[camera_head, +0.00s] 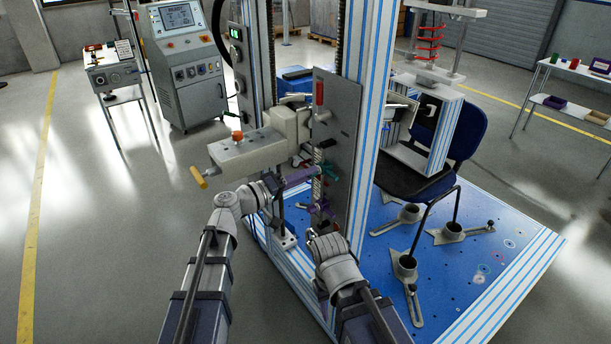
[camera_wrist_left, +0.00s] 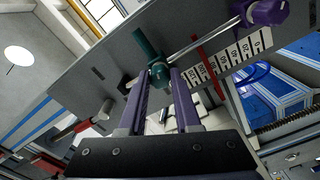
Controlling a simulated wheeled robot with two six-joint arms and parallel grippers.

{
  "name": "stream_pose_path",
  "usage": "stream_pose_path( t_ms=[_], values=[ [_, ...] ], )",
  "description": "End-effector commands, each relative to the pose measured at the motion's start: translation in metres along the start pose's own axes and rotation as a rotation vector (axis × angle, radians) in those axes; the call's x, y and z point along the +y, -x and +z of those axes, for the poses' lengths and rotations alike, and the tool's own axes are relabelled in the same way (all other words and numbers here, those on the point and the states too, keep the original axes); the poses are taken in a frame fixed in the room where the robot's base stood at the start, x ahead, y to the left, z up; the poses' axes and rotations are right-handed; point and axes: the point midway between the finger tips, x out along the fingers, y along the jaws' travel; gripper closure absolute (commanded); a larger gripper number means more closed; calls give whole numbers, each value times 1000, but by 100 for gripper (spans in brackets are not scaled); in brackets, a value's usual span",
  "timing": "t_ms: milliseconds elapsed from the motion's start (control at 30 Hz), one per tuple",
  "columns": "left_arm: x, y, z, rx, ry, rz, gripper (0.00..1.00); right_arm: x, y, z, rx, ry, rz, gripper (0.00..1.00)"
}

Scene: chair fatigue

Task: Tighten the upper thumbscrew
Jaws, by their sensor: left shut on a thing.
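The upper thumbscrew is a teal knob (camera_head: 329,171) on the front of the grey upright plate (camera_head: 338,120). It also shows in the left wrist view (camera_wrist_left: 149,48), at the tips of my left gripper (camera_wrist_left: 160,76). My left gripper (camera_head: 312,174) is shut on this teal knob, its two purple fingers reaching it from the left in the head view. A purple lower knob (camera_wrist_left: 262,10) sits at the far end of a metal rod in the wrist view. My right wrist (camera_head: 335,255) is in front of the plate's lower part; its fingertips cannot be made out.
A numbered scale (camera_wrist_left: 225,62) with a red pointer lies beside the rod. A grey block with an orange button (camera_head: 238,137) and a yellow-tipped handle juts out left. The blue base plate (camera_head: 480,220) carries several grey clamps, and a dark blue chair (camera_head: 465,135) stands behind.

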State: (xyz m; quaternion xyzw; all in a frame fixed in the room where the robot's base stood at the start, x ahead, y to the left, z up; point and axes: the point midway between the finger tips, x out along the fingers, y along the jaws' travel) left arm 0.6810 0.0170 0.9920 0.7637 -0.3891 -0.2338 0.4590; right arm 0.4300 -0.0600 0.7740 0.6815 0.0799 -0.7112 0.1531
Motion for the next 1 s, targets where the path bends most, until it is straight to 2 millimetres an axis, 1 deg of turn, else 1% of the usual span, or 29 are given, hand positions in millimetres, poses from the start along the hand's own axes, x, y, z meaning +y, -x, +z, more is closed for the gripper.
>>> stream_pose_path(
  t_ms=[200, 400, 600, 1000],
  values=[
    [0, 0, 0, -1, -131, 0, 100, 0, 0, 0, 0, 0, 0, 53],
    [0, 0, 0, -1, -207, 0, 100, 0, 0, 0, 0, 0, 0, 53],
    [0, 0, 0, -1, -242, 0, 100, 0, 0, 0, 0, 0, 0, 53],
    [0, 0, 0, -1, -249, 0, 100, 0, 0, 0, 0, 0, 0, 53]
  ],
)
